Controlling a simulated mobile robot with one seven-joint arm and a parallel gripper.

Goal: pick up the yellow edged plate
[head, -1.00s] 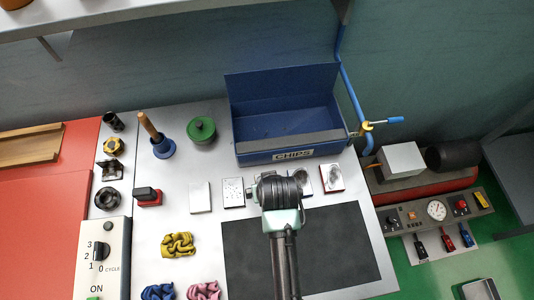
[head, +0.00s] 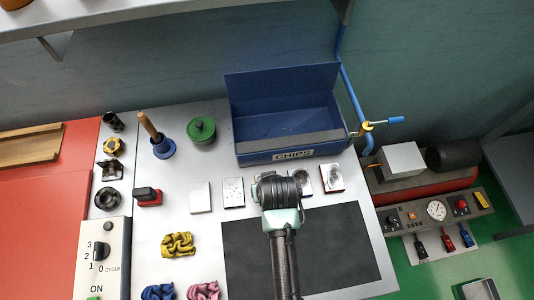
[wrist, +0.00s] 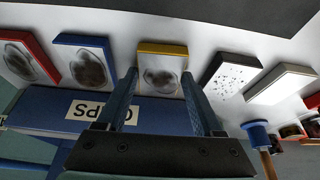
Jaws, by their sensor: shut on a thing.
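The yellow edged plate (wrist: 162,60) shows in the wrist view, with a yellow far edge and a grey mottled patch on its white face. My gripper (wrist: 160,76) is shut on it, one finger at each side. Any gap between the plate and the cart top is hard to tell. In the head view my gripper and wrist hide this plate, in the row of plates in front of the blue chips bin (head: 285,140).
Beside it are a blue edged plate (wrist: 84,64), a red edged plate (wrist: 26,60), a black edged dotted plate (wrist: 231,75) and a plain plate (head: 200,197). A dark mat (head: 335,250) lies in front. The bin stands close behind.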

